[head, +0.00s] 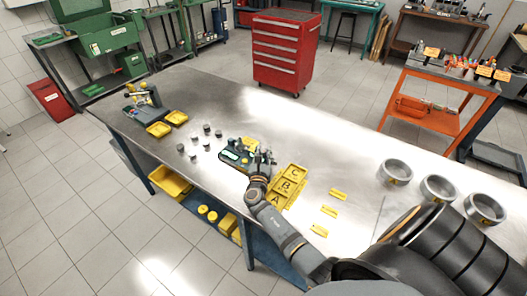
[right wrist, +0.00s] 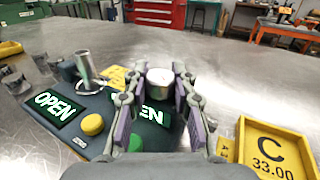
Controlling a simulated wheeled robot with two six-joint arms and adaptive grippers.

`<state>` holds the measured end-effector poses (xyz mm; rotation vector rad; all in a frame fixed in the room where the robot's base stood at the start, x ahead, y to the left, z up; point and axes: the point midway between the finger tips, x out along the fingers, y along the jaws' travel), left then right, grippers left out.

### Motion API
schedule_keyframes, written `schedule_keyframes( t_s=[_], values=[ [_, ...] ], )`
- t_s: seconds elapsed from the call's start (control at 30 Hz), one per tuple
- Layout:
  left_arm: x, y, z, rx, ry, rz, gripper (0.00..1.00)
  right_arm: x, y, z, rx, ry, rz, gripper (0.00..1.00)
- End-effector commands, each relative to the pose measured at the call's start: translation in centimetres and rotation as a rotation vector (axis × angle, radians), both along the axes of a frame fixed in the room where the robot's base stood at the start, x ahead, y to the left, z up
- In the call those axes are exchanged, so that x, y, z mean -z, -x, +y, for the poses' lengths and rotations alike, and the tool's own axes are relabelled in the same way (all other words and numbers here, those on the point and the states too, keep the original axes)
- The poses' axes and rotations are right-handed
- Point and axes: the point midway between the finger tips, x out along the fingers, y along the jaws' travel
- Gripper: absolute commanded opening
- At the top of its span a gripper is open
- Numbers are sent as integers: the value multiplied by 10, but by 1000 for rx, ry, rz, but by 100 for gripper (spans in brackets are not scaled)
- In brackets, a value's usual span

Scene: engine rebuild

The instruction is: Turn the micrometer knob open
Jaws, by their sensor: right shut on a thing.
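The micrometer station (head: 232,157) sits on the metal bench in the head view. In the right wrist view its dark base (right wrist: 97,140) carries a green display reading OPEN (right wrist: 55,108), a yellow button (right wrist: 92,124) and an upright grey metal post (right wrist: 86,68). A second green display (right wrist: 152,113) shows the letters EN; the rest is hidden by a finger. My right gripper (head: 262,157) is at the station's right side. In the wrist view its fingers (right wrist: 156,70) are shut on the pale round micrometer knob (right wrist: 160,80), one on each side. My left gripper is not seen.
A yellow tray marked A, B and C (head: 303,171) lies just right of the gripper; its C compartment reads 33.00 (right wrist: 272,150). Several small metal parts (head: 194,143) stand left of the station. Three large metal rings (head: 397,171) and yellow tags (head: 338,194) lie to the right.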

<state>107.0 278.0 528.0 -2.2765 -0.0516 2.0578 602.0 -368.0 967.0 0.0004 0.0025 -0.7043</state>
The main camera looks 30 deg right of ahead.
Motion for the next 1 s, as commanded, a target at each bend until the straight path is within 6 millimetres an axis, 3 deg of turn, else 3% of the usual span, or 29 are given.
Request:
schedule_keyframes(
  t_s=[0.6, 1.0],
  values=[
    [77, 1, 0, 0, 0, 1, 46, 6, -2, 1, 524, -1, -2, 0],
    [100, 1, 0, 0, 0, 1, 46, 2, -1, 0, 676, 1, -1, 0]
  ],
)
